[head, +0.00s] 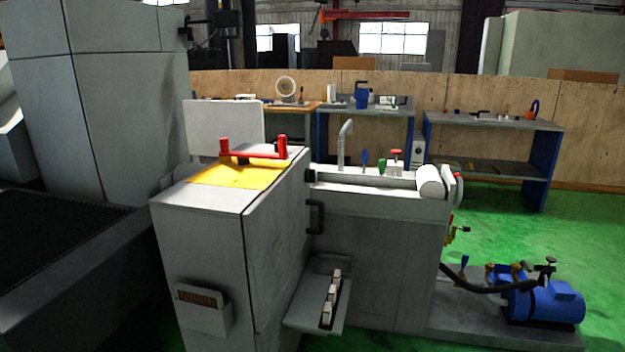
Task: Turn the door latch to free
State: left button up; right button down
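A grey machine cabinet (200,245) stands in the middle of the head view. A dark, D-shaped handle (317,217) sits on its right edge, with a small black block (310,176) above it. I cannot tell which part is the door latch or how it is turned. On top, a red bar with two upright red knobs (255,153) lies over a yellow plate (236,174). Neither of my grippers shows in the head view.
A grey tray (317,318) with several pale blocks juts out low beside the cabinet. The grinder bed (375,189) with a white cylinder (430,181) extends right. A blue pump (545,303) stands on the right. Open green floor (505,235) lies behind it, before workbenches.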

aim_at(310, 174)
jog(key=i+l, duration=0.55)
jog(key=l, duration=0.25)
jog(key=i+l+u, duration=0.1)
jog(key=i+l, duration=0.45)
jog(key=l, duration=0.3)
jog(key=i+l+u, duration=0.1)
jog(key=i+l, duration=0.15)
jog(key=l, duration=0.15)
jog(key=i+l, duration=0.25)
jog(key=l, duration=0.2)
